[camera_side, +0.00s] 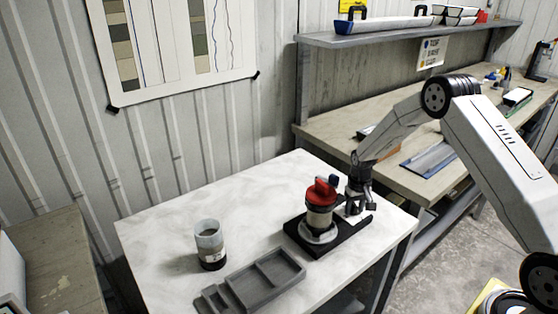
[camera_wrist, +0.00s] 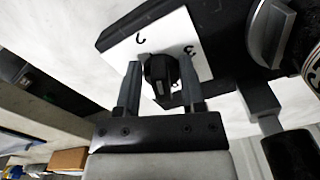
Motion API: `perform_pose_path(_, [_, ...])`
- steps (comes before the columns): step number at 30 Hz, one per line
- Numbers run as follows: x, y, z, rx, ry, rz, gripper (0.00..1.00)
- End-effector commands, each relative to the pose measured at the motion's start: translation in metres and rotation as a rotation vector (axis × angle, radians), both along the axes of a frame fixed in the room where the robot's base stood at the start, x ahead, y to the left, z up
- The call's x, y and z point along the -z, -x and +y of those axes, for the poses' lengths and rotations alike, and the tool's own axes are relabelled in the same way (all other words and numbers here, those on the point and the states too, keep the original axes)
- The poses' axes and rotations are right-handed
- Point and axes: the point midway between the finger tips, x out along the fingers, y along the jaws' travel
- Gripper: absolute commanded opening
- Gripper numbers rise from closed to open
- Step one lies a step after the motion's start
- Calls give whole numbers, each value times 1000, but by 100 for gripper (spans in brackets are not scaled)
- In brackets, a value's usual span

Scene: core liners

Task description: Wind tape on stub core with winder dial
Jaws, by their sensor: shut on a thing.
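The winder has a black base (camera_side: 345,240) on the white table. A round stub core (camera_side: 319,222), pale with a red top part (camera_side: 320,190), stands upright on it over a light disc. My gripper (camera_side: 357,203) points down at the winder's right end. In the wrist view my gripper (camera_wrist: 160,68) is shut on the black winder dial (camera_wrist: 158,88), one finger on each side. Part of the core assembly (camera_wrist: 270,32) shows at upper right. The dial is hidden in the side view.
A grey compartment tray (camera_side: 300,268) lies at the table's front. The white table (camera_side: 165,228) is clear at its back left. A workbench (camera_side: 330,131) with a shelf (camera_side: 400,36) stands behind.

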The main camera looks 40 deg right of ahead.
Motion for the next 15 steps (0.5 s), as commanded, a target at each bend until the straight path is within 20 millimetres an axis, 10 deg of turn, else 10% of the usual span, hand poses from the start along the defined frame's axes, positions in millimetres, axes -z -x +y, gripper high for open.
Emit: perform_pose_path(15, [-2,-6,4,457,2,-9,0])
